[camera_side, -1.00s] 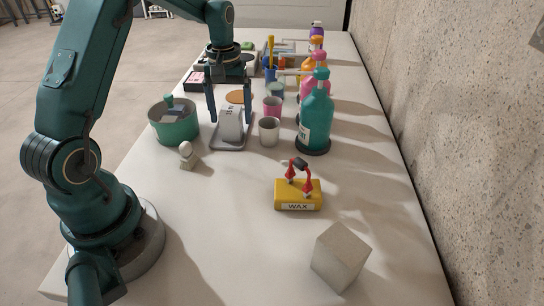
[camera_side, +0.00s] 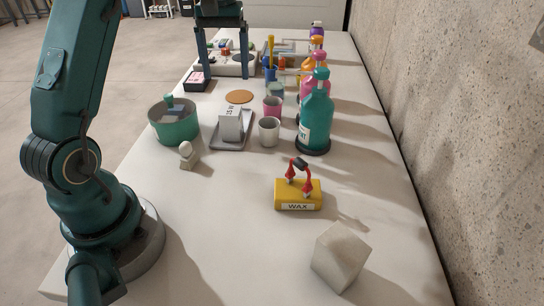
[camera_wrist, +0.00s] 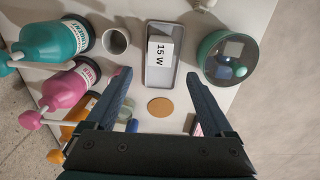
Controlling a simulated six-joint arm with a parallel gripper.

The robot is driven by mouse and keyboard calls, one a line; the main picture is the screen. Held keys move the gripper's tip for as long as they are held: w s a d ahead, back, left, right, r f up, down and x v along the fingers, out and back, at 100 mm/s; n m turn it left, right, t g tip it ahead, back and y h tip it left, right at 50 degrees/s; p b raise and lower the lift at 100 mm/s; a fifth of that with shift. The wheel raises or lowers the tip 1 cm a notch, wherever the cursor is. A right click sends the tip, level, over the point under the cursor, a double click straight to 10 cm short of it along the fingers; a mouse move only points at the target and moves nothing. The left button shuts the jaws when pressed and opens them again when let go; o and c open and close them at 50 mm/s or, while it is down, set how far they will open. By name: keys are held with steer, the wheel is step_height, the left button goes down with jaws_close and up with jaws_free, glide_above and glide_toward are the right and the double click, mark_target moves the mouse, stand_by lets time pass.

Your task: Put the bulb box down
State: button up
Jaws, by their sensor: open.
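The bulb box (camera_side: 231,124) is a small pale box marked 15 W. It rests in a shallow grey tray (camera_side: 244,143) on the table, left of the white cup. The wrist view shows the box (camera_wrist: 160,53) from above, inside the rim of the tray (camera_wrist: 151,84). My gripper (camera_side: 225,76) is open and empty, raised above the table and farther back than the box.
A green bowl (camera_side: 176,130) stands left of the tray. A white cup (camera_side: 269,132), a pink cup (camera_side: 272,106) and a teal spray bottle (camera_side: 316,120) stand right. A round disc (camera_side: 239,96) lies behind. A yellow wax block (camera_side: 298,196) sits in front.

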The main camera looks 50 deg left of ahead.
steer(key=s+d+r+m+t, duration=0.35)
steer(key=s+d+r, duration=0.2)
steer(key=d, duration=0.45)
steer(key=s+d+f+m+t, duration=0.2)
steer(key=s+d+f+m, duration=0.3)
steer(key=s, duration=0.5)
steer(key=shift+d+f, duration=0.3)
steer(key=shift+d, duration=0.45)
